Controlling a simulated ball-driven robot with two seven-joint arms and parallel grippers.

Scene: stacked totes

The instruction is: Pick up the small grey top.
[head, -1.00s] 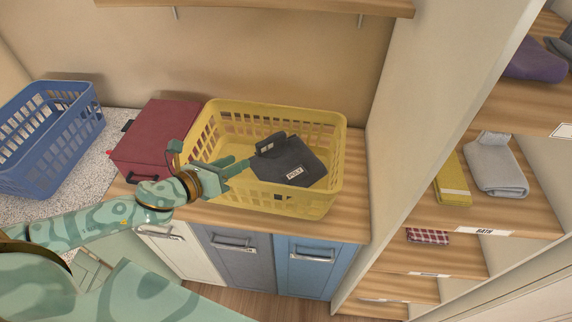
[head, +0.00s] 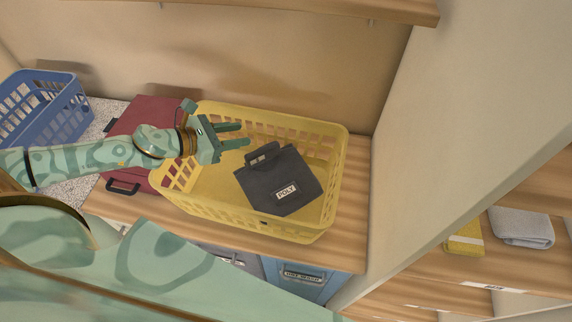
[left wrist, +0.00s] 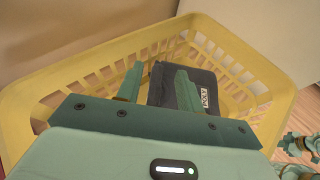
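The small grey top (head: 283,186) is dark grey, folded, with a white "POLY" label. It lies in the yellow basket (head: 285,231), tilted, with a folded flap at its upper left. My left gripper (head: 245,135) is over the basket's back left part, up and left of the top in the head view. Its two fingers are apart with nothing between them. In the left wrist view the top (left wrist: 194,99) shows beyond the fingers, partly hidden by the right-hand finger. I cannot see whether anything touches it.
A dark red box (head: 152,114) stands left of the basket, partly behind my left arm. A blue basket (head: 50,120) is at far left. A tall cream panel (head: 450,130) rises on the right, beside shelves with folded cloths (head: 522,229). A shelf (head: 270,8) hangs above.

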